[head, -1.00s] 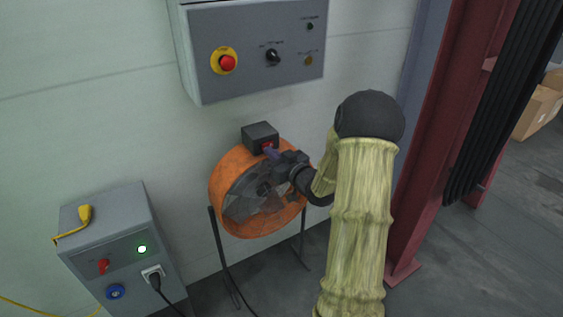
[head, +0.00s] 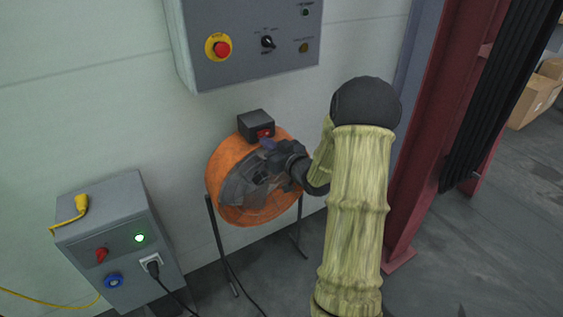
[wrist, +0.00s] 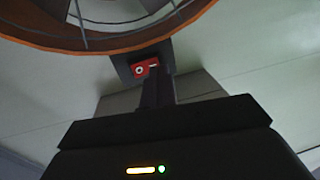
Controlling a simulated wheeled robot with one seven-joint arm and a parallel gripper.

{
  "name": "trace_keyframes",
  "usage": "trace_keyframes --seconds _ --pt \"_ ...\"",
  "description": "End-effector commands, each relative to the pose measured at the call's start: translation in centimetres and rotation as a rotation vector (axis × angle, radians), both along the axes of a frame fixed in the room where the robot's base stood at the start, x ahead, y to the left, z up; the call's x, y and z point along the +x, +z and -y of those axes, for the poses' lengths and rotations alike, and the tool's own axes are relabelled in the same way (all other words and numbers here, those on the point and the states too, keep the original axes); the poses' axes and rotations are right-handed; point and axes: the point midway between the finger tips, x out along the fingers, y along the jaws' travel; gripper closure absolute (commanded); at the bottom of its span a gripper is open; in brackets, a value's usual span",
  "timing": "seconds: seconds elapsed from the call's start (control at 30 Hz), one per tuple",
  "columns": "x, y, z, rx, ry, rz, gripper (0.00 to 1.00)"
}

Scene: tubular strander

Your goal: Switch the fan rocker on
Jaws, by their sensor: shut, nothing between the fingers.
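The orange drum fan (head: 228,165) stands on dark legs against the wall, with a dark switch box (head: 256,121) on its top. The red fan rocker (head: 264,132) is on the front of that box. In the wrist view the rocker (wrist: 140,69) shows a white ring mark and a short white bar; I cannot tell which side is pressed in. My gripper (head: 267,145) is shut and empty, its tips just below the rocker in the head view. In the wrist view the fingers (wrist: 158,90) point at the rocker and cover part of its right side.
A grey control panel (head: 215,73) with a red stop button hangs above the fan. A grey box (head: 105,215) with a lit green lamp, plug and yellow item stands left. A dark red column (head: 420,150) rises right of my arm.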

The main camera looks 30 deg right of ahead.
Motion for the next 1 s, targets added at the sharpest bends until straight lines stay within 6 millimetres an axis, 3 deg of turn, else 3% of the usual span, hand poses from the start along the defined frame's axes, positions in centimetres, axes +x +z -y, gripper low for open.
trace_keyframes --seconds 0.6,1.0 --pt "-10.6 0.0 -1.1 -0.001 -0.001 -0.003 1.00" --pt "-11.4 0.0 -1.2 -0.001 0.000 -0.001 1.00"
